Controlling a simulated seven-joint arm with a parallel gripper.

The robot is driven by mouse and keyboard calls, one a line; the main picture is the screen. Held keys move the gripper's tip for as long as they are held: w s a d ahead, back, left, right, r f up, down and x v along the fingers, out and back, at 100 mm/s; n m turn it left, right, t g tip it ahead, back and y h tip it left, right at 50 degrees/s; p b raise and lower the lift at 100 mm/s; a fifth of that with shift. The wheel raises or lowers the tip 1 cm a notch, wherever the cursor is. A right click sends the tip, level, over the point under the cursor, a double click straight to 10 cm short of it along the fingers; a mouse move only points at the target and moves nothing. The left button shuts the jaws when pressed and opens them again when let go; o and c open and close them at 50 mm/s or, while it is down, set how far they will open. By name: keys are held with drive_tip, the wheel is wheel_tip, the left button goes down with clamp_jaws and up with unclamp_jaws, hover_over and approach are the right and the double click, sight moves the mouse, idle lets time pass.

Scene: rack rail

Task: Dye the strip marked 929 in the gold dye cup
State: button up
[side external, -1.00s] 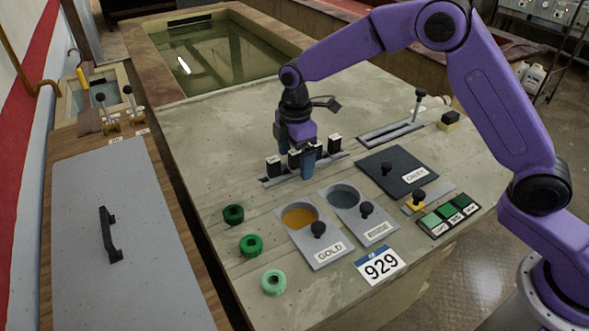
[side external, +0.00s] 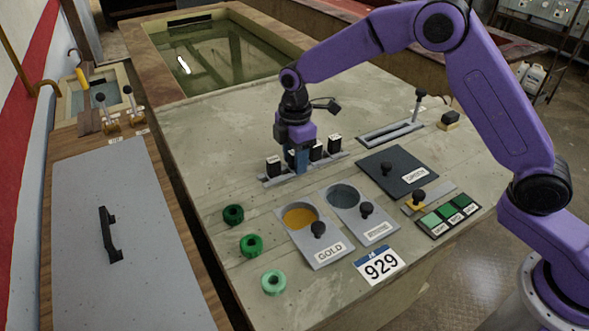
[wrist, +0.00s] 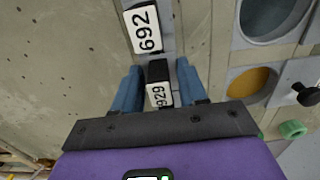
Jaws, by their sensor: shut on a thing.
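My gripper (side external: 298,158) points down at the rack rail (side external: 327,162); in the wrist view its blue fingers (wrist: 159,76) stand on both sides of the strip marked 929 (wrist: 159,95), shut on its dark holder. The strip is upright at the rail, and the fingers mostly hide it in the side view. Another strip, marked 692 (wrist: 146,30), is beside it in the wrist view. The gold dye cup (side external: 299,217) is open with orange-yellow dye, in front of the rail; it also shows in the wrist view (wrist: 250,84).
A second open cup (side external: 345,195) with grey-blue liquid is right of the gold one, and a dark covered plate (side external: 397,171) lies beyond it. Several green rings (side external: 251,245) lie left of the cups. A card reading 929 (side external: 380,264) lies at the front edge. A lever slot (side external: 391,133) is behind.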

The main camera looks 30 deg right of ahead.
drive_tip(key=shift+r, duration=0.15)
drive_tip(key=shift+r, duration=5.4)
drive_tip(key=shift+s+a, duration=0.15)
drive_tip(key=s+a, duration=0.6)
drive_tip(key=s, duration=0.6)
drive_tip(key=shift+r, duration=0.45)
drive_tip(key=shift+s+f, duration=0.1)
drive_tip(key=shift+f, duration=0.05)
